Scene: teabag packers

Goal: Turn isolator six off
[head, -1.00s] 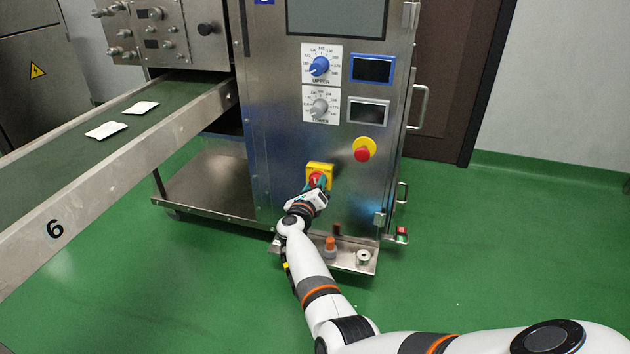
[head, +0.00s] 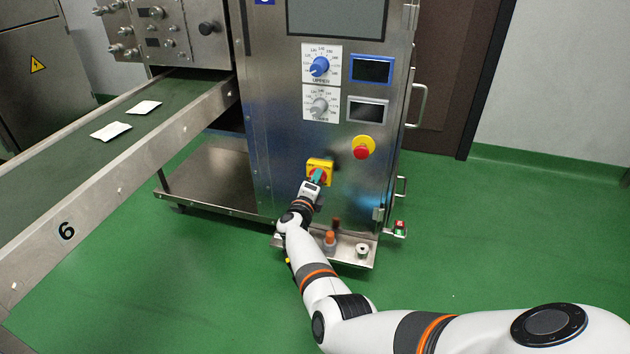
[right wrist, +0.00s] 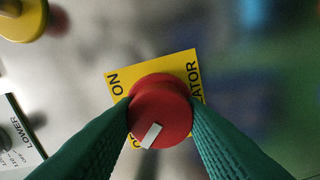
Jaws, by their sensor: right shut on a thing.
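The isolator's red rotary knob (right wrist: 165,100) sits on a yellow plate (right wrist: 122,78) on the front of the steel cabinet. In the right wrist view, "ON" is at the plate's left and "ATOR" at its right; lettering below is mostly hidden. The knob's white mark is at its lower edge, slightly left of middle. My right gripper (head: 317,177) has its green fingers shut on the knob, one on each side. The yellow plate (head: 319,162) shows above the gripper in the head view. My left gripper is out of view.
A red stop button (head: 362,150) on a yellow base is to the right. The UPPER dial (head: 320,67) and LOWER dial (head: 319,105) are above. An orange-capped bottle (head: 330,240) stands on the ledge below.

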